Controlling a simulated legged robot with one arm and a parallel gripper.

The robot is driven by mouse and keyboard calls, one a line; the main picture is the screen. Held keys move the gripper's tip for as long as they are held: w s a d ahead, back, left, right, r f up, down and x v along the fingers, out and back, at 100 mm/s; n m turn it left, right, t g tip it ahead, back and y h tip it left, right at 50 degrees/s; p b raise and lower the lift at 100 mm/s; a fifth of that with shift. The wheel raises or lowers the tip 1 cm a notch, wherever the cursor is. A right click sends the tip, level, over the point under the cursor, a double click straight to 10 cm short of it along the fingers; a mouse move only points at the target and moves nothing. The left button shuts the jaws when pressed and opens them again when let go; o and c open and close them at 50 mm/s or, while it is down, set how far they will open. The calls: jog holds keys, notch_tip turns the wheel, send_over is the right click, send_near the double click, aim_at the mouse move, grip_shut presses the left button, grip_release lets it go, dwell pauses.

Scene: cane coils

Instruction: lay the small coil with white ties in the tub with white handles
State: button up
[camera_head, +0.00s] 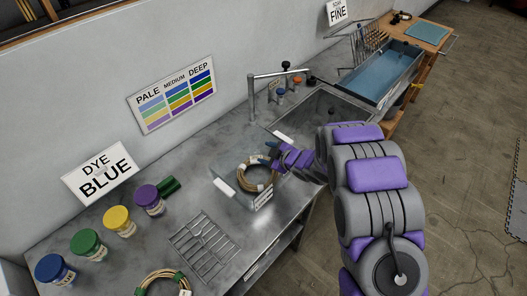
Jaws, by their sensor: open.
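The tub with white handles (222,187) is a grey, clear-looking tub on the steel counter in the middle of the view. A small tan coil (247,187) with pale ties is within the tub's outline and looks to lie in it. My gripper (271,154) is open at the coil's far right edge, above the tub. The fingers are small here, and I cannot tell whether they touch the coil. My arm reaches in from the right and hides part of the tub's right side.
Another coil with green ties (146,280) lies at the counter's front. A wire rack (204,246) is left of the tub. Blue, green, yellow and purple jars (120,222) stand along the wall. A faucet (252,98) and sink (325,108) are behind; a blue tray (378,75) stands beyond.

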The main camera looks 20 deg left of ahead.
jog(key=v, duration=0.9)
jog(key=shift+d+r+p, duration=0.15)
jog(key=shift+r+p, duration=0.1)
jog(key=shift+p, duration=0.15)
jog(key=w+d+r+m+t+h, duration=0.15)
jog(key=d+r+m+h, duration=0.3)
jog(key=d, duration=0.55)
jog(key=w+d+r+m+t+h, duration=0.1)
jog(key=d+r+m+t+h, duration=0.3)
jog(key=d, duration=0.7)
jog(key=s+d+r+m+g+h, duration=0.2)
jog(key=s+d+r+g+h, duration=0.25)
jog(key=d, duration=0.25)
jog(key=s+d+r+m+g, duration=0.2)
jog(key=s+d+m, duration=0.1)
jog(key=s, duration=0.6)
jog(key=s+d+r+m+g, duration=0.1)
jog(key=s+d+m+g, duration=0.15)
jog(key=s, duration=0.65)
jog(key=s+a+r+m+g+y, duration=0.1)
jog(key=s+a+g, duration=0.1)
jog(key=s, duration=0.7)
jog(key=s+a+r+m+g+y, duration=0.1)
jog(key=s+a+m+g, duration=0.1)
jog(key=s, duration=0.8)
jog(key=shift+a, duration=0.8)
jog(key=shift+s, duration=0.15)
